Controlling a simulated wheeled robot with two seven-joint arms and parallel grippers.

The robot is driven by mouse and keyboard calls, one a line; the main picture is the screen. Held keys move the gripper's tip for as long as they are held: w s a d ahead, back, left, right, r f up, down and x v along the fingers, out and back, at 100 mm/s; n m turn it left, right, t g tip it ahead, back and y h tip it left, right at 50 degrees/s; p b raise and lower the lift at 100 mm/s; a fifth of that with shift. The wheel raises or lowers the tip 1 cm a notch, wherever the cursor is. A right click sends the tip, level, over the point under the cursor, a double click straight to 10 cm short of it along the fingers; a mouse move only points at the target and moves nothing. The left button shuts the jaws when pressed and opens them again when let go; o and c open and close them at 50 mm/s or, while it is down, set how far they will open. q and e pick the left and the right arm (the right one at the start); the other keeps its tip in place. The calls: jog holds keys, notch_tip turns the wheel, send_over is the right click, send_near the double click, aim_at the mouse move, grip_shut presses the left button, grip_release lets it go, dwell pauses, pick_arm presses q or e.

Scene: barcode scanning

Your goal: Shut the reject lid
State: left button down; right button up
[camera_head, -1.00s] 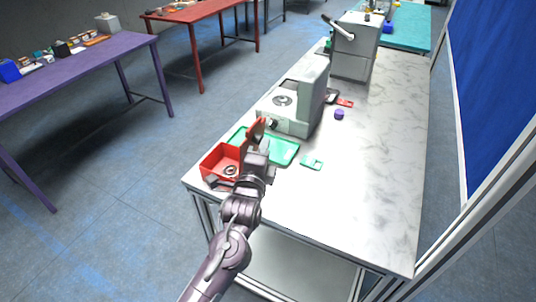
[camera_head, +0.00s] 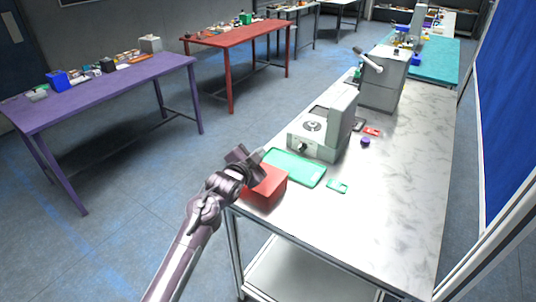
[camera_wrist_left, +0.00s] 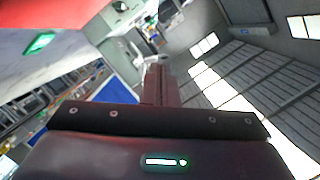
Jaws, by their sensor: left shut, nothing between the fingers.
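The red reject box (camera_head: 262,199) stands at the near left corner of the marble-topped table. Its red lid (camera_head: 268,179) appears to lie down over the box, and the inside no longer shows. My left gripper (camera_head: 258,156) is just above and behind the box's left side, shut and empty; its arm hides part of the box. In the left wrist view my shut fingers (camera_wrist_left: 158,85) point away, and a red surface (camera_wrist_left: 50,12) fills the upper left corner. Whether the fingers touch the lid cannot be told. My right gripper is out of view.
A green tray (camera_head: 308,172) lies behind the box, with a small green piece (camera_head: 338,186) beside it. A grey machine (camera_head: 325,135) stands beyond. A purple knob-like item (camera_head: 365,141) and a red card (camera_head: 372,131) lie further back. The table's right front is clear.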

pick_arm(q)
jog(key=a+f+n, duration=0.1)
jog(key=w+a+f+n+b, duration=0.1)
jog(key=w+a+f+n+g+h, duration=0.1)
jog(key=a+f+n, duration=0.1)
jog(key=shift+w+f, duration=0.1)
jog(key=shift+w, duration=0.1)
jog(key=shift+w+a+f+n+h+b, duration=0.15)
jog(key=shift+a+f+n+h+b, duration=0.2)
jog(key=shift+f+n+b, duration=0.3)
jog(key=shift+w+a+f+b, duration=0.15)
jog(key=shift+f+b, duration=0.1)
jog(key=shift+f, duration=0.15)
jog(key=shift+w+a+f+b, duration=0.1)
jog(key=shift+a+f+b, duration=0.1)
jog(key=shift+f, duration=0.15)
